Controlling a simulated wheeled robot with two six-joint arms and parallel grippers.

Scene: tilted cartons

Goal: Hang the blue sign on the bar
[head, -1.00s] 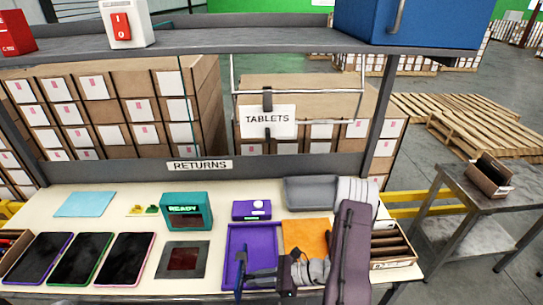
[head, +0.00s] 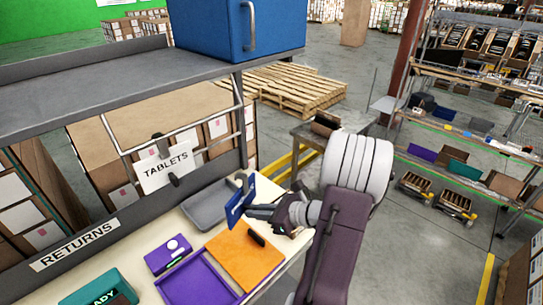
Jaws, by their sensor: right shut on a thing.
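The blue sign (head: 236,207) shows in the head view above the back right of the table, tilted and seen at a slant. A dark hook piece shows at its top. My right gripper (head: 250,211) is shut on the sign at its right side. The metal bar (head: 138,148) hangs beneath the grey shelf, up and to the left of the sign. A white TABLETS sign (head: 167,170) hangs on it by dark clips. The blue sign is apart from the bar. My left gripper is not in view.
A grey tray (head: 208,208), an orange mat (head: 245,258), a purple tray (head: 195,283) and a purple device (head: 168,254) are on the table. A blue cabinet (head: 215,30) stands on the shelf (head: 100,85). A shelf post rises right of the bar.

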